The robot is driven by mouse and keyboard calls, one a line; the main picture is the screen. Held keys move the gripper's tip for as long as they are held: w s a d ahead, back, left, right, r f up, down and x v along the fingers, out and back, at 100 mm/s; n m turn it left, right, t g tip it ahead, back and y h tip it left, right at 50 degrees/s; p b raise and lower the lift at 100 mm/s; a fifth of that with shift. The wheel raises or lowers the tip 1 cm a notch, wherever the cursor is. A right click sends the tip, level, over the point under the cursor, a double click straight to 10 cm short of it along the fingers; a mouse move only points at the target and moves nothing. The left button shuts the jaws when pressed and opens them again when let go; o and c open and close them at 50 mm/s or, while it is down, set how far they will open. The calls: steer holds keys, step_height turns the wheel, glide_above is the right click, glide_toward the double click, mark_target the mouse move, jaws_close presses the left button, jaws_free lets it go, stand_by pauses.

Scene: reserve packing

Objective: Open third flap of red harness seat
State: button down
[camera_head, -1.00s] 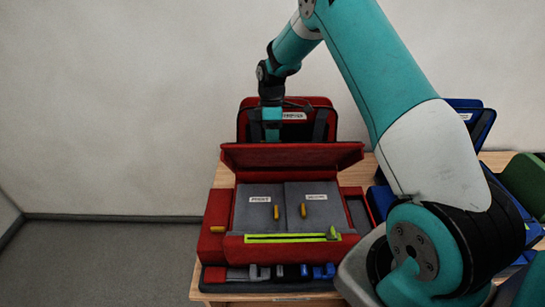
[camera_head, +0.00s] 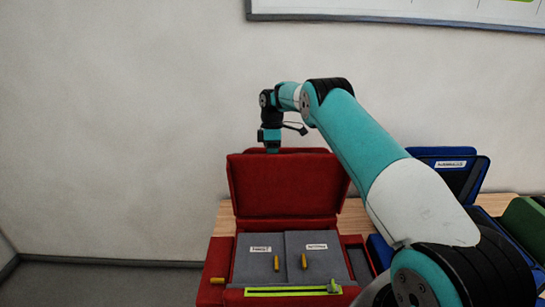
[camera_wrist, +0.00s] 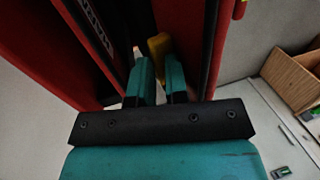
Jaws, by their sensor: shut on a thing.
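The red harness seat (camera_head: 222,256) stands on the wooden table. Two grey labelled flaps (camera_head: 260,262) with yellow tabs lie flat on it, behind a lime strip (camera_head: 287,291). A large red padded panel (camera_head: 288,187) stands nearly upright behind them. My gripper (camera_head: 271,148) is at this panel's top edge, its tips hidden behind it. In the wrist view my gripper (camera_wrist: 157,82) is shut on a yellow tab (camera_wrist: 158,46) between red and black surfaces. I cannot read which flap this tab belongs to.
A blue seat (camera_head: 448,172) and a green rounded thing (camera_head: 527,181) stand at the right. My arm covers part of the table there. The wrist view shows an open wooden box (camera_wrist: 292,80). The wall behind is bare around my gripper.

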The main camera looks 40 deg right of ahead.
steer(key=shift+x, duration=1.4)
steer(key=c, duration=1)
jaws_free()
steer(key=shift+d+f, duration=0.1)
steer(key=shift+d, duration=0.05)
steer(key=shift+o, duration=0.4)
steer(key=shift+w+d+r+p, duration=0.1)
steer(key=shift+w+r+p, duration=0.05)
steer(key=shift+r+p, duration=0.5)
steer(key=shift+c, duration=1.2)
steer(key=a+p+v, duration=0.1)
steer(key=p+v, duration=0.6)
steer(key=shift+w+d+r, duration=0.25)
steer(key=shift+d+r, duration=0.15)
steer(key=shift+d, duration=0.05)
